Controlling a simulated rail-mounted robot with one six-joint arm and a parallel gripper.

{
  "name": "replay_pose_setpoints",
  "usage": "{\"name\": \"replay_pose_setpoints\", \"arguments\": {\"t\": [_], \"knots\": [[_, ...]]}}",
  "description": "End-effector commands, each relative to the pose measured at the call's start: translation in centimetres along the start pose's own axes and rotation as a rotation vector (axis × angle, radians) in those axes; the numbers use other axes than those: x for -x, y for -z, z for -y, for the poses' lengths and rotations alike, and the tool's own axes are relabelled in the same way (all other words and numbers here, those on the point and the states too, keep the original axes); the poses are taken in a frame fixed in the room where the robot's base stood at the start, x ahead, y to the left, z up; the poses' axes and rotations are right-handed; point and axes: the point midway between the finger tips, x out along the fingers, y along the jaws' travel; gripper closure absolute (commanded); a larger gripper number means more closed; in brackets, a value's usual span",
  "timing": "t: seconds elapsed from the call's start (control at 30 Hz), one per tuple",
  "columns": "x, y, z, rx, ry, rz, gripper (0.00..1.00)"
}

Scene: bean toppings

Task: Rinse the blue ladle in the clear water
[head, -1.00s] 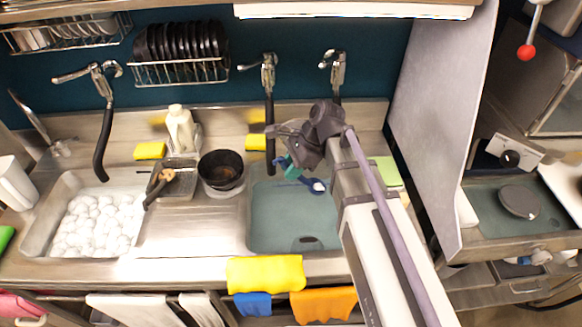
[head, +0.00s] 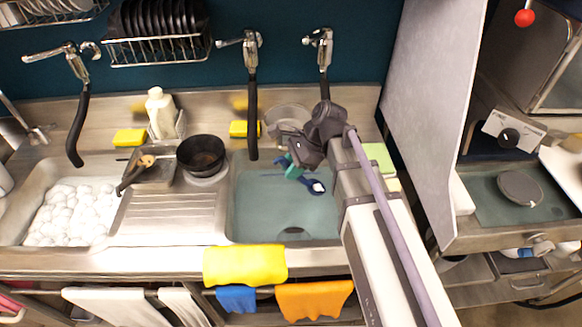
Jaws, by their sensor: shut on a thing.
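The blue ladle (head: 316,186) hangs from my gripper (head: 292,167) at the back right part of the right basin. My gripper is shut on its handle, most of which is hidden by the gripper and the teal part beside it. The ladle's bowl end, with a white patch in it, points right. The clear water (head: 265,212) fills the right basin, looks bluish and has a dark drain at the bottom. I cannot tell whether the bowl touches the water or is just above it.
A foam-filled basin (head: 70,215) is at the left. A black bowl (head: 201,155) and a brush tray stand on the ridged drainboard. A black faucet hose (head: 252,120) hangs behind the right basin. A tall grey panel (head: 432,110) stands to the right.

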Motion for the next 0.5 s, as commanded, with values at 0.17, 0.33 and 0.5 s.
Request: {"name": "replay_pose_setpoints", "arguments": {"t": [0.17, 0.33, 0.5], "knots": [[-3.1, 2.0, 0.0, 0.000, 0.000, 0.000, 1.00], [-5.4, 3.4, 0.0, 0.000, 0.000, 0.000, 1.00], [-7.6, 4.9, 0.0, 0.000, 0.000, 0.000, 1.00]]}}
